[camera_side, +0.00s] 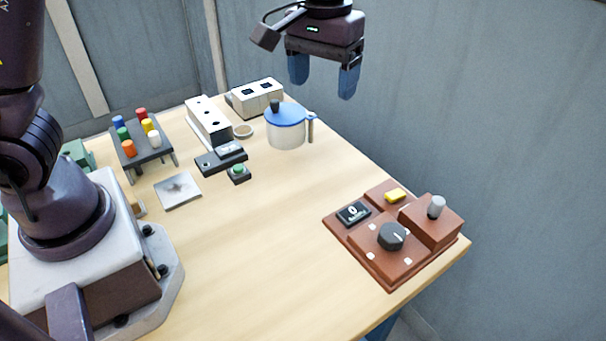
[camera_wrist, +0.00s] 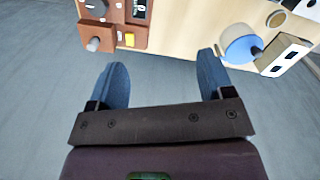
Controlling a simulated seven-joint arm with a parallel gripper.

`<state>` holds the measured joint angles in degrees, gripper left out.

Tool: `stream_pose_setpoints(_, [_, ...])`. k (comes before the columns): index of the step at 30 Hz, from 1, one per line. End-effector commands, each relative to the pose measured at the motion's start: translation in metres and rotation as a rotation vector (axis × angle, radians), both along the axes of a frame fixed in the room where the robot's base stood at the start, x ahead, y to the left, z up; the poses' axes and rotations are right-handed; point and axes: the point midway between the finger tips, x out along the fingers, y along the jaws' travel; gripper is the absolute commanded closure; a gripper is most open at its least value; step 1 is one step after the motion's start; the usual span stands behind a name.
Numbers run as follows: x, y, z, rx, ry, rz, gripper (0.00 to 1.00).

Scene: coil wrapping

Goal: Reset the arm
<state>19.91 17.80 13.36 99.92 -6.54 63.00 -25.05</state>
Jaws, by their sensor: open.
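My gripper (camera_side: 323,78) hangs high over the far right edge of the table in the side view, with its two blue fingers apart and nothing between them. In the wrist view my gripper (camera_wrist: 162,78) is also open and empty, with grey floor or wall behind the fingers. It touches nothing that I can see.
The wooden table (camera_side: 250,240) has a clear middle. A brown control box (camera_side: 390,265) with knobs stands at the right. A blue-lidded pot (camera_side: 285,130), a white block (camera_side: 208,122), a two-socket box (camera_side: 257,97) and a rack of coloured pegs (camera_side: 145,150) stand at the back.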

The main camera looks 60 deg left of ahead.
Motion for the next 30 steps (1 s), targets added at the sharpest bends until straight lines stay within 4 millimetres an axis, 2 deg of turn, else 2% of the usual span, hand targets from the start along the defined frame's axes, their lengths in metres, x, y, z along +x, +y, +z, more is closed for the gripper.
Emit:
stream_pose_setpoints(1, [-0.018, 0.008, 0.011, -0.015, -0.034, -0.064, 0.26])
stream_pose_setpoints(6, [-0.075, 0.027, 0.032, -0.021, -0.147, -0.282, 0.26])
stream_pose_setpoints(11, [-0.128, 0.041, 0.04, 0.014, -0.256, -0.412, 0.26])
stream_pose_setpoints(15, [-0.167, 0.051, 0.043, 0.057, -0.341, -0.422, 0.26])
stream_pose_setpoints(20, [-0.19, 0.059, 0.052, 0.095, -0.429, -0.392, 0.26])
stream_pose_setpoints(24, [-0.193, 0.064, 0.066, 0.116, -0.494, -0.364, 0.26])
stream_pose_setpoints(30, [-0.193, 0.066, 0.067, 0.119, -0.499, -0.35, 0.26])
